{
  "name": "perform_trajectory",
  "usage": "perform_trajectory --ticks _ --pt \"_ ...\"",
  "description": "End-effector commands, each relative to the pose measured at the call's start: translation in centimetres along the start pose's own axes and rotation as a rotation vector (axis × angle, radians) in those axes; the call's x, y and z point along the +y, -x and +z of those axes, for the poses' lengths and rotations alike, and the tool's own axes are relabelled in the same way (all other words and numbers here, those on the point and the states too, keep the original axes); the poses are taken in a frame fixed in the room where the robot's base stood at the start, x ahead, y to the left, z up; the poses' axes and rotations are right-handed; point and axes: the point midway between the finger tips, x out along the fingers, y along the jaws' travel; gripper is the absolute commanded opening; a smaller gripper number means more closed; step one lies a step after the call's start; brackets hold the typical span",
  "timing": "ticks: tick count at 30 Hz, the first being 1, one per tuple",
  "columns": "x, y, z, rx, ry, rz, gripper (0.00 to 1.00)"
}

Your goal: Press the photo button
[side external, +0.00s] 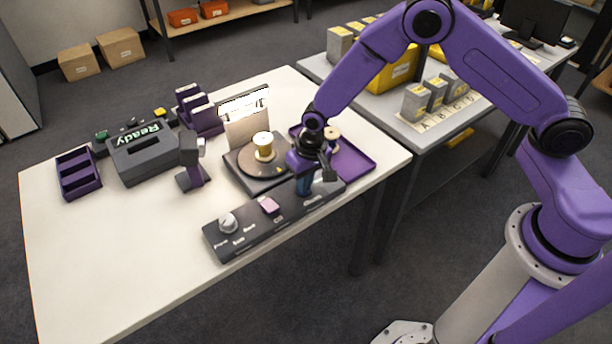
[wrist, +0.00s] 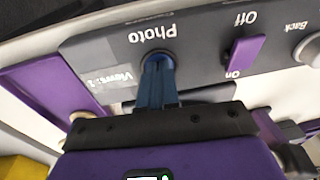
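A dark control panel (side external: 250,236) lies along the front edge of the white table. The photo button (wrist: 157,60), in the wrist view beside the word "Photo", shows only as a dark round rim; the fingertips cover its middle. My gripper (side external: 304,191) points down at the right part of the panel. In the wrist view its blue fingers (wrist: 157,66) are together, empty, with the tips at the button. I cannot tell how far the button is pushed in. A small label (wrist: 112,80) beside it seems to read "Views: 1".
The panel also carries a purple On/Off switch (side external: 269,205) and a grey knob (side external: 228,223). Behind it are a turntable with a spool (side external: 263,147), a bright lit panel (side external: 245,104), a purple tray (side external: 352,160) and a camera-like stand (side external: 192,160). A grey box reads "Ready" (side external: 139,136).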

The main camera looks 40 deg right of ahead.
Motion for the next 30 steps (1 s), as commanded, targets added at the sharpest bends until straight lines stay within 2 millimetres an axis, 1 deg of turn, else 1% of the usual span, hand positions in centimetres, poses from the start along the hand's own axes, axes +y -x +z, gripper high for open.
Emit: perform_trajectory --ticks 1,2,5,8,24,30 --pt "0.3 -0.6 0.5 -0.011 0.003 0.009 0.0" --pt "0.3 -0.5 0.5 -0.011 0.003 0.008 0.0" --pt "0.2 0.0 0.5 -0.01 0.004 0.008 0.0" --pt "0.2 1.1 0.4 -0.009 0.003 0.007 0.0" --pt "-0.1 10.8 -0.1 0.003 0.001 -0.002 0.0" --pt "-0.1 13.2 -0.1 0.002 0.0 -0.001 0.0"
